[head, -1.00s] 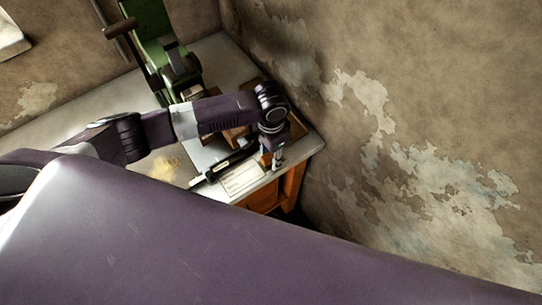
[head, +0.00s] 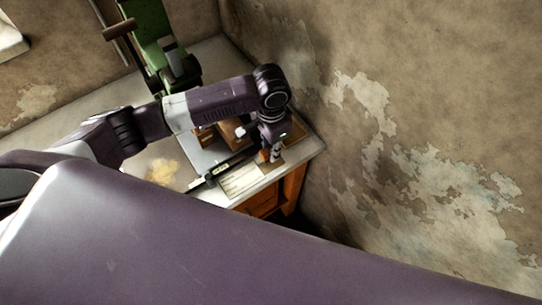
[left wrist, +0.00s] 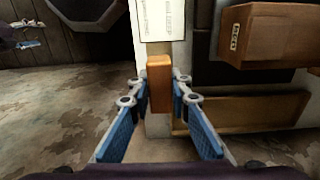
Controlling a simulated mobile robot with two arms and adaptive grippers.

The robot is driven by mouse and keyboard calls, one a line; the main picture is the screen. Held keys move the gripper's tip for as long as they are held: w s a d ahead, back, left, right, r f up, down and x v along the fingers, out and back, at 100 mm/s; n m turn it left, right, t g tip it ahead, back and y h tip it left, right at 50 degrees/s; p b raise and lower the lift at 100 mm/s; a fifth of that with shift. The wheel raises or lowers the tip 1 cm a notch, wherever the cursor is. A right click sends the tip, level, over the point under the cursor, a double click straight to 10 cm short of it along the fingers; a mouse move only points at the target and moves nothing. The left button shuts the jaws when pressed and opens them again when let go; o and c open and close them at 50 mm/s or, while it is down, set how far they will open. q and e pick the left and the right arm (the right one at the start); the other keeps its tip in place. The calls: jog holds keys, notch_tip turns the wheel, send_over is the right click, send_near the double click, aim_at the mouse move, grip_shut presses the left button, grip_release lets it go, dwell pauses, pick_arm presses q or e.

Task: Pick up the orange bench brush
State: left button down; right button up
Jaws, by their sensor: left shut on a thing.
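The orange bench brush shows in the left wrist view as an orange-brown block (left wrist: 160,83) standing between the blue fingers. My left gripper (left wrist: 158,90) is shut on it, with a fingertip against each side. In the head view my left gripper (head: 273,153) points down over the right end of the bench, above the area beside a white printed sheet. The brush is mostly hidden there by the gripper, and I cannot make out its bristles. My right gripper is not in view.
A green press (head: 158,40) stands at the back of the grey bench (head: 75,138). The printed sheet (head: 241,181) lies near the front edge. A wooden box (left wrist: 268,36) is close on the right in the wrist view. A wall borders the bench's right side.

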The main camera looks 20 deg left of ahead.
pick_arm(q)
notch_tip(320, 180, up, 15)
jog(key=b, duration=0.1)
